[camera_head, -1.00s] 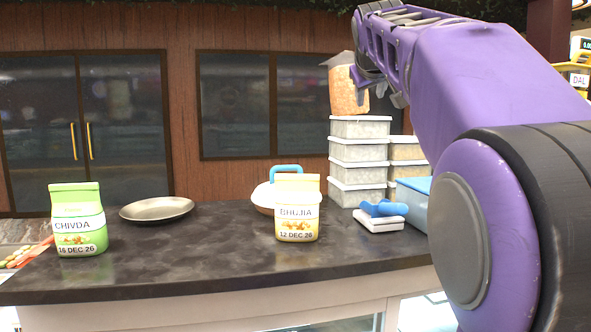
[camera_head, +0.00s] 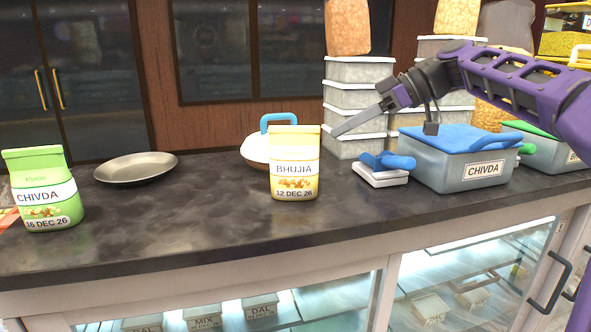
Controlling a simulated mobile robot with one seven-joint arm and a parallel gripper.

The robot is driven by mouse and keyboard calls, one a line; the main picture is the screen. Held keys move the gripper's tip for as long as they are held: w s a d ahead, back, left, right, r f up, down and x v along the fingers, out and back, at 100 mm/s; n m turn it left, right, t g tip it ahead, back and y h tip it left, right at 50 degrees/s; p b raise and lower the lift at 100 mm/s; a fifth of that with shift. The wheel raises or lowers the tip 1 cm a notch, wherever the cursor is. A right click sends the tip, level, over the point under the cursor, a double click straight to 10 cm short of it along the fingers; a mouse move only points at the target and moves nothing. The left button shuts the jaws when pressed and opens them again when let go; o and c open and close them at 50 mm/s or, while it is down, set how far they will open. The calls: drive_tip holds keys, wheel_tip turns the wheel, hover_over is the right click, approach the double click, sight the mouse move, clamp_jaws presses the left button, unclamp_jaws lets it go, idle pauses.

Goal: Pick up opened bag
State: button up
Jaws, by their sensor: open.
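A yellow BHUJIA bag (camera_head: 294,165), dated 12 DEC 26, stands upright near the middle of the counter. A green CHIVDA bag (camera_head: 42,190), dated 16 DEC 26, stands upright at the far left. I cannot tell for sure from this angle which bag is opened. My gripper (camera_head: 382,129) is open and empty, with its fingers spread wide. It is in the air to the right of the BHUJIA bag, in front of stacked boxes, and touches neither bag.
A shallow metal pan (camera_head: 136,168) lies between the bags. A white bowl with a blue handle (camera_head: 278,118) is behind the BHUJIA bag. A blue-handled scraper (camera_head: 386,165), a blue-lidded CHIVDA box (camera_head: 440,172) and stacked boxes (camera_head: 352,146) crowd the right. The front-left counter (camera_head: 150,225) is clear.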

drive_tip(key=s+d+r+n+g+y, duration=0.1)
drive_tip(key=s+d+r+n+y, duration=0.15)
drive_tip(key=s+r, duration=0.2)
drive_tip(key=b, duration=0.1)
approach(278, 145)
drive_tip(key=a, duration=0.2)
drive_tip(key=a+n, duration=0.1)
drive_tip(key=shift+w+a+h, duration=0.25)
drive_tip(key=shift+a, duration=0.05)
drive_tip(key=shift+x, duration=3.05)
drive_tip(key=shift+r, duration=0.15)
drive_tip(key=shift+c, duration=0.2)
clamp_jaws()
